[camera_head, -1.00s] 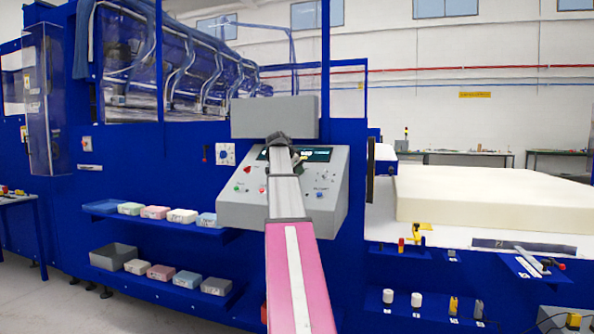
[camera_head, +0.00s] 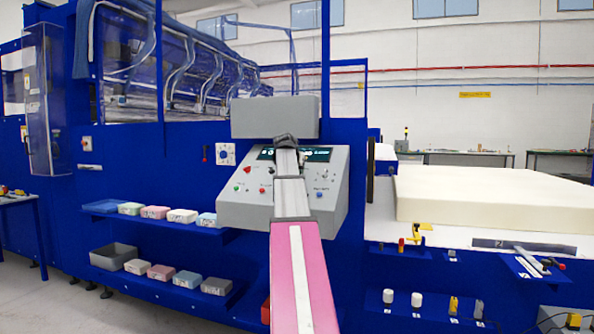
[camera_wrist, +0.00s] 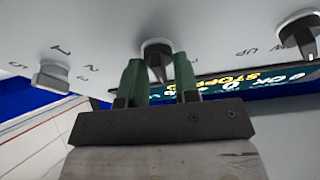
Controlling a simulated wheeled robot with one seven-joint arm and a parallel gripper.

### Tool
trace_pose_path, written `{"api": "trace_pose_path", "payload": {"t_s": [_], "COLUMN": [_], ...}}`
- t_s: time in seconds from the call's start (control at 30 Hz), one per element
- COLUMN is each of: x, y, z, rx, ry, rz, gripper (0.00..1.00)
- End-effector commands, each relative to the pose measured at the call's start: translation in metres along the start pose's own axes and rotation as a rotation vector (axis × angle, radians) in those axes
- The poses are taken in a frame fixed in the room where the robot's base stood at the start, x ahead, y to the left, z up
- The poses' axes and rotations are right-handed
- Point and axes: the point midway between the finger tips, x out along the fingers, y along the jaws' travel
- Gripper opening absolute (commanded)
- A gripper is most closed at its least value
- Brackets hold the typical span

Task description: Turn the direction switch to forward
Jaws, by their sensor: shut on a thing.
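The grey control panel (camera_head: 240,210) stands in the middle of the head view, with my arm reaching up in front of it. In the wrist view, a black pointer knob (camera_wrist: 157,50) sits on the panel face between the two green fingers of my gripper (camera_wrist: 160,75). The fingers are shut on this knob. Its tapered end points down and slightly right in the picture. I cannot read a forward label beside it. In the head view my arm hides the knob and the fingertips.
A second black pointer knob (camera_wrist: 296,36) is to the right, near an "UP" label. A grey knob (camera_wrist: 53,77) with numbers is to the left. The lit display (camera_wrist: 255,82) lies behind the fingers. A large foam block (camera_head: 490,205) lies right of the panel.

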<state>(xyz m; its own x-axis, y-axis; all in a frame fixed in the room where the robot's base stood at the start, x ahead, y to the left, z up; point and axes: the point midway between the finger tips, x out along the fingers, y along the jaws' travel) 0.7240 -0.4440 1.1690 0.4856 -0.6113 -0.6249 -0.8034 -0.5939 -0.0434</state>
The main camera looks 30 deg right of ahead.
Motion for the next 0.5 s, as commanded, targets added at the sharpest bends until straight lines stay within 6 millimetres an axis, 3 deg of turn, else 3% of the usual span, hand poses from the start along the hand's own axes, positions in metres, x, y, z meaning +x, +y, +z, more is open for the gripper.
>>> {"api": "trace_pose_path", "payload": {"t_s": [0.5], "x": [-0.0005], "y": [0.0001], "z": [-0.0003], "rx": [-0.449], "ry": [0.0], "rz": [-0.163], "gripper": [0.05]}}
